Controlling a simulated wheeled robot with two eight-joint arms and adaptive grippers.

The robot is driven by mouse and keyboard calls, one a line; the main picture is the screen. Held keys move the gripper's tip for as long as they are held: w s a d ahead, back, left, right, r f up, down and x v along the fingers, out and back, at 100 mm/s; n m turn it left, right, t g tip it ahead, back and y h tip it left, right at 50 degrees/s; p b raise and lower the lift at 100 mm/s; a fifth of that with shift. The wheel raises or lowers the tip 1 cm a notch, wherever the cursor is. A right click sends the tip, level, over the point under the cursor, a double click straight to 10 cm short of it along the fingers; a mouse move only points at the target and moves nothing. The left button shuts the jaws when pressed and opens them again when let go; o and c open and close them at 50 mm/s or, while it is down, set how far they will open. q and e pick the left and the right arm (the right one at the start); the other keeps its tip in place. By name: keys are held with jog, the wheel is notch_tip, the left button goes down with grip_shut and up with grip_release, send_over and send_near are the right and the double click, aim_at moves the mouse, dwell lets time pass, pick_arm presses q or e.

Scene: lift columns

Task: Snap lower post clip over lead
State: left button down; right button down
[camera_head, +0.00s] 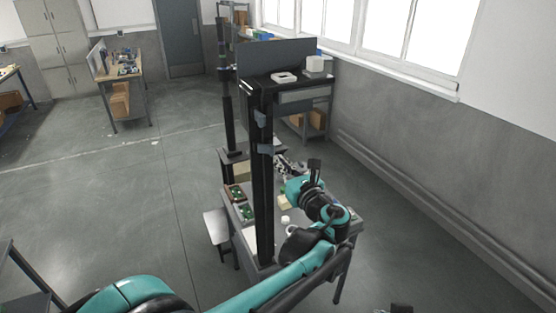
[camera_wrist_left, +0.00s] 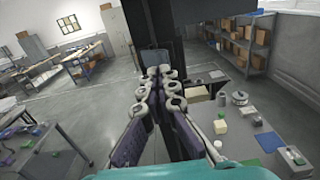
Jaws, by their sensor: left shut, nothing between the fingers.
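The black lift column (camera_head: 262,205) stands upright in the head view. It carries two grey-blue clips on its right side, an upper clip (camera_head: 261,118) and a lower clip (camera_head: 265,150). My left gripper (camera_head: 289,165) is to the right of the column and a little below the lower clip. In the left wrist view its fingers (camera_wrist_left: 161,72) are shut with nothing between them. A grey-blue clip (camera_wrist_left: 155,57) on the column shows just beyond the fingertips; I cannot tell if they touch. I cannot make out the lead or whether the clip is closed. My right gripper is out of view.
A work table (camera_head: 345,226) with green and white small parts stands under my left arm. A second thin column (camera_head: 228,120) stands behind. A grey panel (camera_head: 277,55) and a shelf are at the back.

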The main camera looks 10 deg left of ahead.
pick_arm(q)
jog(key=shift+v, duration=2.15)
jog(key=s+a+f+n+g+h+b, duration=0.25)
jog(key=s+a+f+n+b, duration=0.4)
jog(key=f, duration=0.45)
jog(key=s+a+f+n+g+h+b, duration=0.1)
jog(key=s+a+f+n+g+b, duration=0.45)
jog(key=f, duration=0.55)
jog(key=s+f+n+h+b, duration=0.6)
jog(key=s+f+n+b, duration=0.2)
jog(key=s+f+n, duration=0.6)
notch_tip(320, 180, down, 4)
jog(key=d+n, duration=0.1)
jog(key=n, duration=0.2)
jog(key=shift+r+b, duration=0.2)
jog(key=shift+b, duration=0.2)
jog(key=shift+h, duration=0.25)
